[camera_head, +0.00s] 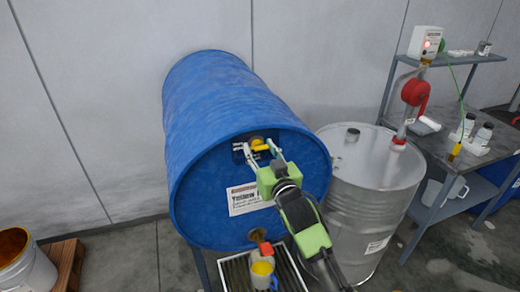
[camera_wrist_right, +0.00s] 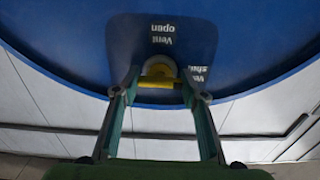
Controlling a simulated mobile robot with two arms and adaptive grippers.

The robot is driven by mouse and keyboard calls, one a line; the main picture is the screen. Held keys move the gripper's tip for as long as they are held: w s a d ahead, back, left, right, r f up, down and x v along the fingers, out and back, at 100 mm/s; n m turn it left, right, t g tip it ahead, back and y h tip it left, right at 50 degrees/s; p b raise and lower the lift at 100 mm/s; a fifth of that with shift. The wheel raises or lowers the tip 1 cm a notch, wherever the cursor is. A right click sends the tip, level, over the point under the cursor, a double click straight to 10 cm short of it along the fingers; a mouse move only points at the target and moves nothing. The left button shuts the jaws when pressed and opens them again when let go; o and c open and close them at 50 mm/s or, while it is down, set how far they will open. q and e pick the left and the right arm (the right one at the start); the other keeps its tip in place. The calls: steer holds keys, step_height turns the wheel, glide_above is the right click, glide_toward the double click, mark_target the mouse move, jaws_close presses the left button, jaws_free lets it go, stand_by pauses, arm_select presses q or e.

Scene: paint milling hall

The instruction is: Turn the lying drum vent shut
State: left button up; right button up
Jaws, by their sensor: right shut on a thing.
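The blue drum (camera_head: 215,110) lies on its side with its round end facing me. The yellow vent handle (camera_head: 257,144) sits near the top of that end. It also shows in the right wrist view (camera_wrist_right: 160,80), over a dark plate with the labels "Vent open" (camera_wrist_right: 163,34) and "Vent shut" (camera_wrist_right: 197,73), upside down there. My right gripper (camera_head: 262,150) is shut on the vent handle, one finger on each side. The fingers partly hide it, so its exact pointing is hard to tell. My left gripper is out of view.
A steel drum (camera_head: 375,160) stands close at right, beside a grey bench (camera_head: 440,146). An open pail (camera_head: 22,265) is at lower left.

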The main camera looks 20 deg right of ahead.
steer(key=o, duration=1.1)
steer(key=s, duration=1.2)
steer(key=shift+d, duration=0.2)
